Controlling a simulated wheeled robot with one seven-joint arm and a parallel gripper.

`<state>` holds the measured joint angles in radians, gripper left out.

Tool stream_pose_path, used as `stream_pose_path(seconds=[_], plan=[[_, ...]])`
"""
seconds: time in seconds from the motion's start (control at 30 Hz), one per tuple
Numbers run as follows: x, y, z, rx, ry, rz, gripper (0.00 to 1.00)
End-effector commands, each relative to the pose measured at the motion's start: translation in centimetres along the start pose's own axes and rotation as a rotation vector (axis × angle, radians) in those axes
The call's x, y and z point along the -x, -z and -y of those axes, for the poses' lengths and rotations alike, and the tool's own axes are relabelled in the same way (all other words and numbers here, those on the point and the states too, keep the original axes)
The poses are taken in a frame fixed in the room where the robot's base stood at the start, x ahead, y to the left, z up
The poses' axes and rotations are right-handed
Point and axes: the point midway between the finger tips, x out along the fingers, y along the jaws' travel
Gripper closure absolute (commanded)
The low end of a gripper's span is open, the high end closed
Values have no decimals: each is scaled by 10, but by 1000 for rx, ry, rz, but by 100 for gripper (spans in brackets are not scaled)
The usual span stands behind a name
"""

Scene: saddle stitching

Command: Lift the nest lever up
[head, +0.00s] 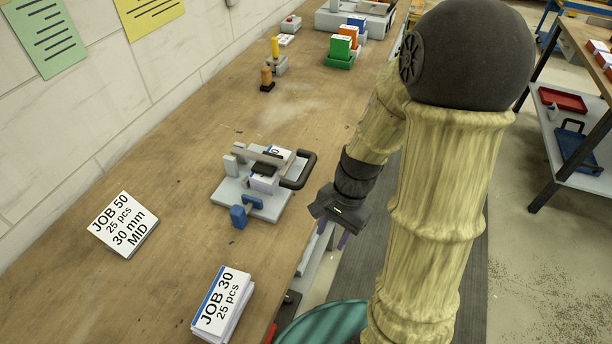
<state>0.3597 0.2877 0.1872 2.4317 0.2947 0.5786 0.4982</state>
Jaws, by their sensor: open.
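The nest (262,204) is a grey base plate on the wooden bench, with a grey block at its left. A grey bar, which looks like the nest lever (258,157), runs low across it from that block. A black looped handle (305,170) sticks out at the right, toward the bench edge. A small white stack with print (265,183) sits in the nest, partly hidden by the bar. A blue clamp knob (238,216) is at the front. My gripper (333,233) is open and empty, pointing down, to the right of and in front of the handle, apart from it.
Job cards JOB 50 (122,222) and JOB 30 (222,302) lie at the front and left. Farther back stand an orange-topped part (267,78), a yellow-topped part (275,48) and coloured bins (341,52). Bare bench surrounds the nest.

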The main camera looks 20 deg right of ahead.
Motion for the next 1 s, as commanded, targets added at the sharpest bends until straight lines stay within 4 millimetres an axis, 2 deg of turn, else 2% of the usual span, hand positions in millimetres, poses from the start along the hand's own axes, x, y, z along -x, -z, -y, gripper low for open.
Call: stream_pose_path(seconds=[0.03,0.2,0.43,0.57,0.7,0.8,0.9,1.0], plan=[[-18,8,-2,-149,9,73,58],[-48,18,4,-644,33,341,58],[-65,46,23,-1252,38,788,58],[-60,75,32,-1534,20,1097,58],[-44,117,32,-1759,-23,1482,58],[-29,148,24,-1843,-65,1747,58],[-16,169,15,-1867,-105,1936,58],[-8,180,9,-1872,-129,2027,58]])
